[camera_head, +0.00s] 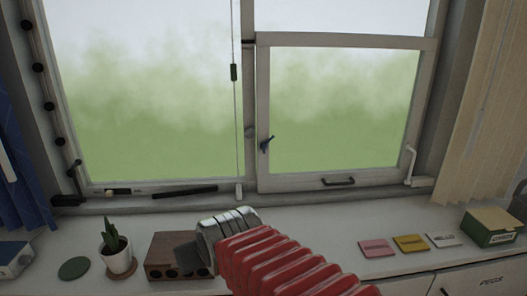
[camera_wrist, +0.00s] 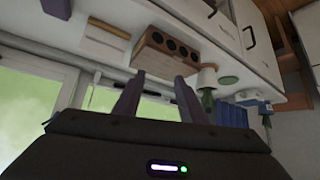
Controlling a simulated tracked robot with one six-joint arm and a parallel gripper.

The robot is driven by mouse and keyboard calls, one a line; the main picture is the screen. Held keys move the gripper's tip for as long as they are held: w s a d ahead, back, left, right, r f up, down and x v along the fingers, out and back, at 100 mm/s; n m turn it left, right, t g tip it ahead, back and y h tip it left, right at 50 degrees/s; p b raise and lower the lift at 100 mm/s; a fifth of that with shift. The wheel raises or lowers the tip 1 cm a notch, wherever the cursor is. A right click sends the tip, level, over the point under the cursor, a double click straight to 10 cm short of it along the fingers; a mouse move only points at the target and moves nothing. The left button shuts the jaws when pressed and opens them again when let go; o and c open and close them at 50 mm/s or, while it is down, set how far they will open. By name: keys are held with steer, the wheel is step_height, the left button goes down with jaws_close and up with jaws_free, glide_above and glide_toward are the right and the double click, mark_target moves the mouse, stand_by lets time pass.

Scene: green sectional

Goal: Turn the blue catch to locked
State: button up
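The blue catch (camera_head: 266,143) is a small lever on the left stile of the right window sash (camera_head: 262,100). It sits tilted, its upper end leaning to the right. I cannot read any locked mark by it. My gripper (camera_wrist: 158,98) shows two dark fingers spread apart with nothing between them in the wrist view. In the head view my red ribbed arm reaches up from the bottom, and its silver end is over the sill, below and left of the catch and well apart from it. The catch cannot be made out in the wrist view.
A brown block with round holes (camera_head: 164,246), a potted plant (camera_head: 117,259) and a green disc (camera_head: 74,268) stand left of my arm. Coloured cards (camera_head: 409,244) and a green box (camera_head: 490,227) lie right.

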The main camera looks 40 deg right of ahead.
steer(key=w+d+r+m+t+h, duration=0.2)
steer(key=w+d+t+h, duration=0.15)
steer(key=w+d, duration=0.8)
steer(key=m+t+h, duration=0.3)
steer(key=h, duration=0.3)
glide_toward(264, 149)
steer(key=v, duration=0.4)
steer(key=shift+s+d+r+y, duration=0.1)
steer(key=shift+s+r+y, duration=0.15)
steer(key=shift+s+r, duration=0.1)
steer(key=shift+w, duration=0.1)
steer(key=shift+x, duration=6.8)
steer(key=shift+f, duration=0.15)
steer(key=c, duration=0.9)
steer(key=shift+a, duration=0.25)
jaws_close()
steer(key=shift+d, duration=0.1)
